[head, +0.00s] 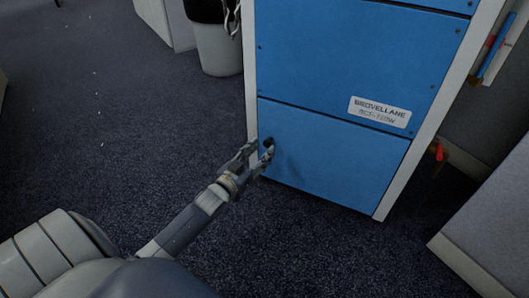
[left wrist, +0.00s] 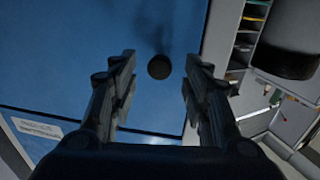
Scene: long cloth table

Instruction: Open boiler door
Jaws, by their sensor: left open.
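The boiler is a tall cabinet with blue panels and a pale frame. Its lower blue door (head: 335,155) looks closed, flush with the frame. A small dark round knob (head: 268,142) sits near the door's upper left corner. My left gripper (head: 260,155) is at the knob, with its fingers close around it. In the left wrist view the knob (left wrist: 159,67) lies between the two open fingers, with a gap on each side. I cannot tell how far the fingertips are from the door. My right gripper is not in view.
The upper blue panel (head: 355,55) bears a white label (head: 380,111). A grey bin (head: 219,48) stands behind at the left. A red-handled valve (head: 438,152) is right of the boiler, near a pale cabinet (head: 490,225). The dark carpet in front is clear.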

